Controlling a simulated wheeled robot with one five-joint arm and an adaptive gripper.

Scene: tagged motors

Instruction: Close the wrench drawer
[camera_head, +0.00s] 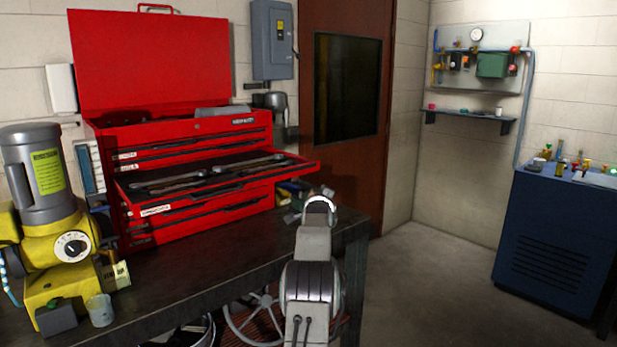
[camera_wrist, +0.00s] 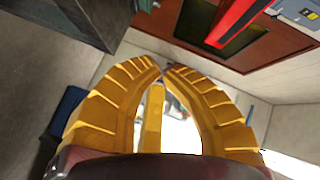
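The wrench drawer (camera_head: 298,170) is pulled out from the red tool chest (camera_head: 195,218). Several long wrenches (camera_head: 180,183) lie on its dark liner. The chest's other visible drawers look shut. My gripper (camera_wrist: 162,68) shows in the wrist view with its yellow fingers curved together and their tips meeting, with nothing seen held. In the head view my arm is to the right of and nearer than the drawer, and it hides the gripper's fingers. A red edge (camera_wrist: 238,22) crosses the top right of the wrist view; I cannot tell which part of the chest it is.
The chest stands on a dark workbench (camera_head: 210,277), its lid (camera_head: 150,60) raised. A yellow and grey machine (camera_head: 60,215) and a small cup (camera_head: 100,310) are at the left. Small items lie right of the chest. A blue cabinet (camera_head: 553,240) stands far right; floor between is clear.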

